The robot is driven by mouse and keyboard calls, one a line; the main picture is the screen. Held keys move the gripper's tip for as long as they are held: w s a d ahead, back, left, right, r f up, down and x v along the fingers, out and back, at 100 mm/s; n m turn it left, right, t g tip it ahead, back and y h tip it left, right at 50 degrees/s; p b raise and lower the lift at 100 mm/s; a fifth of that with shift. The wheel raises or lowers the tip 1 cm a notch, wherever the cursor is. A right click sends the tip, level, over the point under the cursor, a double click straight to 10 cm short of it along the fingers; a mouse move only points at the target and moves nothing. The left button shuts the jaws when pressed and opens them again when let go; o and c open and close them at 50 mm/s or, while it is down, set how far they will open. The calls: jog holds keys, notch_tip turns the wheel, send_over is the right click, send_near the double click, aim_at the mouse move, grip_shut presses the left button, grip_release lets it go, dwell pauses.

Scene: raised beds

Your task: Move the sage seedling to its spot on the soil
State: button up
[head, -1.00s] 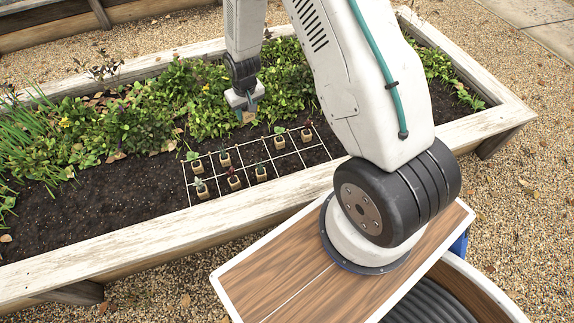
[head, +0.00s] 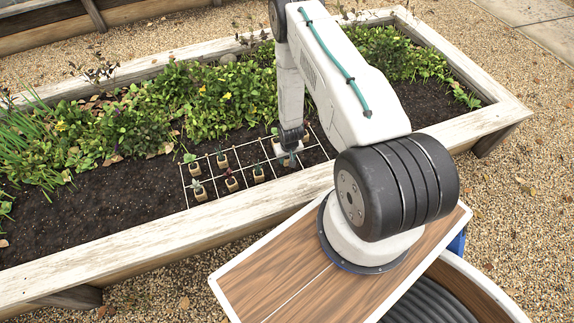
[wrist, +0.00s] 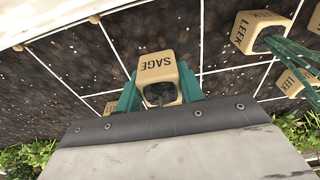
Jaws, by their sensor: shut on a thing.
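The sage seedling is a tan block marked SAGE (wrist: 157,66) in the wrist view, with a dark opening facing the camera. My gripper (wrist: 160,95) has its teal fingers on either side of the block and is shut on it. In the head view my gripper (head: 288,160) is low over the right part of the white string grid (head: 190,193) on the dark soil. The held block is mostly hidden there. I cannot tell whether its base touches the soil.
Blocks marked LEEK (wrist: 246,36) stand close by on the right in the wrist view. Several seedling blocks (head: 201,194) stand in the grid's left cells. Leafy plants (head: 215,105) fill the bed behind. The wooden bed wall (head: 150,245) runs along the front.

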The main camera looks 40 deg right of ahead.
aim_at(287, 168)
jog(key=shift+f, duration=2.35)
jog(key=shift+f, duration=0.15)
jog(key=o, duration=1)
